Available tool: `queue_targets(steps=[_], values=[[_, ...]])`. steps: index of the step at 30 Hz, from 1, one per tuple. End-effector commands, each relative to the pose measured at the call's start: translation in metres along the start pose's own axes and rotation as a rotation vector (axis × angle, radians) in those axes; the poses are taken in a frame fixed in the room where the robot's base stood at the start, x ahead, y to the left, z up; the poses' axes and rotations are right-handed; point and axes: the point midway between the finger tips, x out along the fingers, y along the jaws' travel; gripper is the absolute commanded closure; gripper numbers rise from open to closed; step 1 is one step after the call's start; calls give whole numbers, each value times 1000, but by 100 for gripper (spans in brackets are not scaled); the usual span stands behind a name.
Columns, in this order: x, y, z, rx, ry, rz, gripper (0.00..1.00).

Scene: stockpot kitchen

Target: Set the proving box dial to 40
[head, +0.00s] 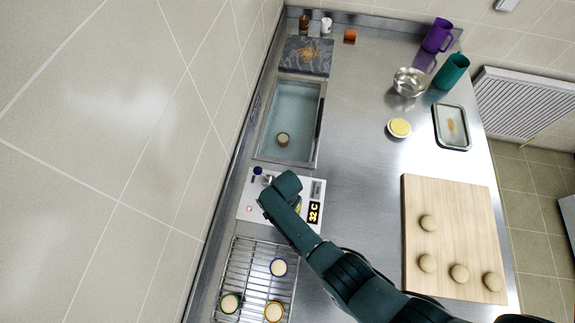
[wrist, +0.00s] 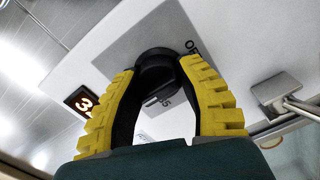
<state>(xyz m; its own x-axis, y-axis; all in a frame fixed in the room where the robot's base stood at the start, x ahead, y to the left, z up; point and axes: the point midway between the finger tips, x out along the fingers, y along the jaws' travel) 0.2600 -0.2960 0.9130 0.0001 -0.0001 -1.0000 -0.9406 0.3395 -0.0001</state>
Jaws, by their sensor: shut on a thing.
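The proving box is a sunken tub (head: 318,135) with a white control panel (head: 250,208) at its near end. The panel's lit display (head: 314,213) reads 32 C in the head view. In the wrist view the display (wrist: 82,101) is cut off, with only a 3 clear. The black dial (wrist: 158,62) sits on a grey plate with partly hidden lettering. My gripper (wrist: 162,72) is shut on the dial, one yellow-padded finger on each side.
A small jar (head: 283,139) stands in the tub. A wire rack (head: 250,268) with several small jars lies on the near side. A wooden board (head: 450,215) with several dough balls is at the right.

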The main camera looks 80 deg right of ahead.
Motion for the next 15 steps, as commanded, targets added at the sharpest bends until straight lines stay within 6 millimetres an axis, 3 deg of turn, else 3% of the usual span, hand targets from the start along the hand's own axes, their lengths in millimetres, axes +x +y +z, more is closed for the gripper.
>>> queue_targets(steps=[15], values=[[3, 2, 1, 46, -3, 3, 98]])
